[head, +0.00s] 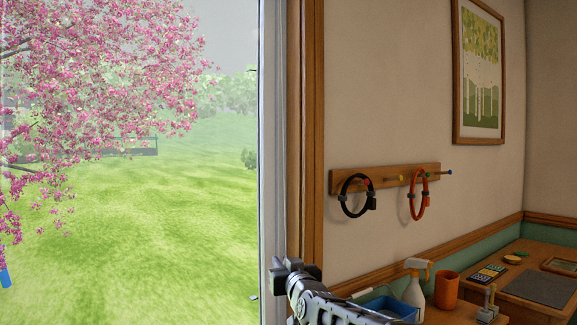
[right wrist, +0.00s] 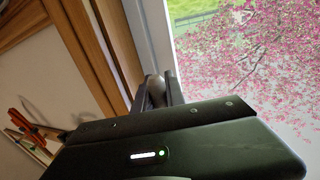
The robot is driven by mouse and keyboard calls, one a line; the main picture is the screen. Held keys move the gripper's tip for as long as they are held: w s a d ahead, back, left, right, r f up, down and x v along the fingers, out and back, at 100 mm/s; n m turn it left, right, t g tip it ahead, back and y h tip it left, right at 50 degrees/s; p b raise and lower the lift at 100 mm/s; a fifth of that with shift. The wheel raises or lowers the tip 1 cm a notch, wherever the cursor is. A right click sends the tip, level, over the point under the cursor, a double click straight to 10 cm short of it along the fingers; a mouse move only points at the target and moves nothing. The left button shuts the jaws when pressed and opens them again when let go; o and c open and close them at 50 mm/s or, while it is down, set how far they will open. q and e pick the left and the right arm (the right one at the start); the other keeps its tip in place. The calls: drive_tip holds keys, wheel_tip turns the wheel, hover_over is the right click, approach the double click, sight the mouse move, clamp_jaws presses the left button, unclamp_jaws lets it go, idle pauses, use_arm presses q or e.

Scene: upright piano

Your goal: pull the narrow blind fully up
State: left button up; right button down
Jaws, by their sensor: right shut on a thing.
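No blind fabric shows in the head view; the window pane (head: 190,220) there is uncovered. My right gripper (head: 288,266) is at the right edge of the window, in front of the white frame (head: 272,130) and wooden trim. In the right wrist view the same gripper (right wrist: 160,92) is shut on a small grey piece (right wrist: 155,88) beside the white window frame (right wrist: 155,35). Most of that piece is hidden by the fingers, so I cannot tell whether it belongs to the blind. My left gripper is not in view.
Right of the trim, a wall rack (head: 385,179) holds a black ring (head: 343,197) and a red ring (head: 413,196). Below are a blue tray (head: 390,302), a spray bottle (head: 414,290) and an orange cup (head: 447,290). A framed picture (head: 480,75) hangs above.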

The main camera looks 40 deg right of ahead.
use_arm(q)
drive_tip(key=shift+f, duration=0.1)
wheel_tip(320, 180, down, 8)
drive_tip(key=b, duration=0.8)
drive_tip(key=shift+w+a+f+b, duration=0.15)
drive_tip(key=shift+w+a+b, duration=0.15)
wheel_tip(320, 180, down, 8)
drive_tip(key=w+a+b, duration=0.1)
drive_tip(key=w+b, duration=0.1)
drive_tip(key=b, duration=0.6)
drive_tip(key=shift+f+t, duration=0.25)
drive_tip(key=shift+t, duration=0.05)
